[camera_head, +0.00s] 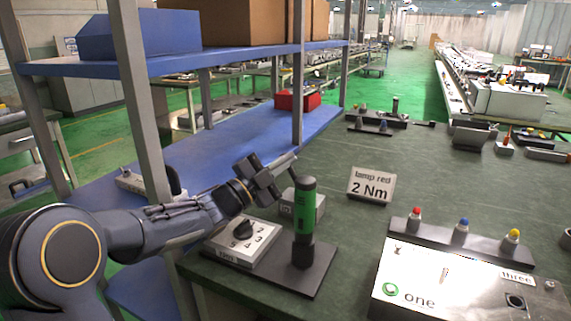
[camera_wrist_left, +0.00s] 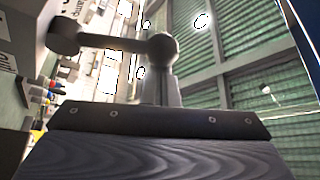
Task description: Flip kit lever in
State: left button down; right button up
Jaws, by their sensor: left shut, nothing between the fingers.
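A grey lever (camera_head: 284,163) shows just beyond my left gripper, behind the top of a green-and-black screwdriver. In the left wrist view a grey lever (camera_wrist_left: 115,43) with a round knob end stands close past the gripper's dark body; its bar points left from a rounded joint. My left gripper (camera_head: 262,178) is shut and empty, raised above the near left corner of the workbench. Whether it touches the lever I cannot tell. The lever's base is largely hidden in the head view. My right gripper is not in view.
The green screwdriver (camera_head: 304,208) stands upright beside a white dial box (camera_head: 240,243). A "2 Nm" sign (camera_head: 370,186) stands behind. A stand with red, blue and yellow lamps (camera_head: 461,231) and a white panel (camera_head: 440,285) are at right. A blue shelf (camera_head: 215,152) with posts is left.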

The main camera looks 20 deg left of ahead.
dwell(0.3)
pick_arm(q)
jog(key=s+a, duration=0.6)
jog(key=s, duration=0.5)
jog(key=shift+s+f+p, duration=0.2)
jog(key=shift+s+p, duration=0.1)
jog(key=shift+s, duration=0.05)
